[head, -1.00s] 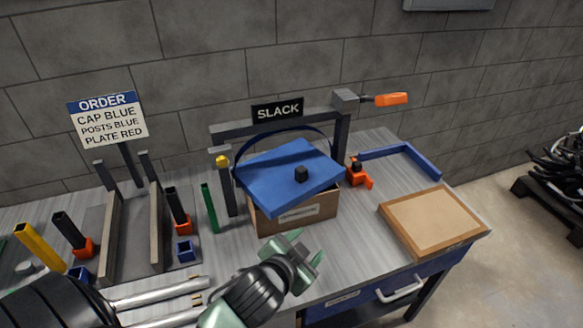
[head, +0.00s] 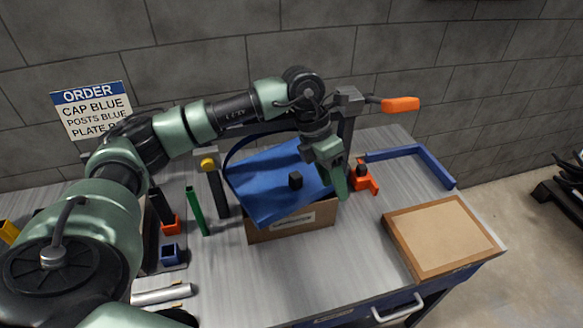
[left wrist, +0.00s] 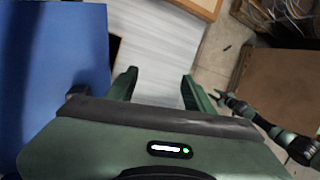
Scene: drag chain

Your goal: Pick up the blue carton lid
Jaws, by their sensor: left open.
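The blue carton lid (head: 265,190) lies tilted on top of a cardboard carton (head: 290,225), with a small black knob (head: 295,180) on its upper face. My left gripper (head: 333,185) reaches over from above, at the lid's right edge, to the right of the knob. In the left wrist view the lid (left wrist: 55,70) fills the left side, and the open fingers (left wrist: 158,88) have only bare bench between them. What seems to be my right gripper (left wrist: 228,100) shows small at the right of that view; its jaw state is unclear.
A black-and-orange clamp (head: 363,178) stands close right of the carton. A grey frame with an orange-handled tool (head: 400,104) rises behind. A blue angled bar (head: 415,160) and a wood-framed board (head: 440,235) lie to the right. The bench front is clear.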

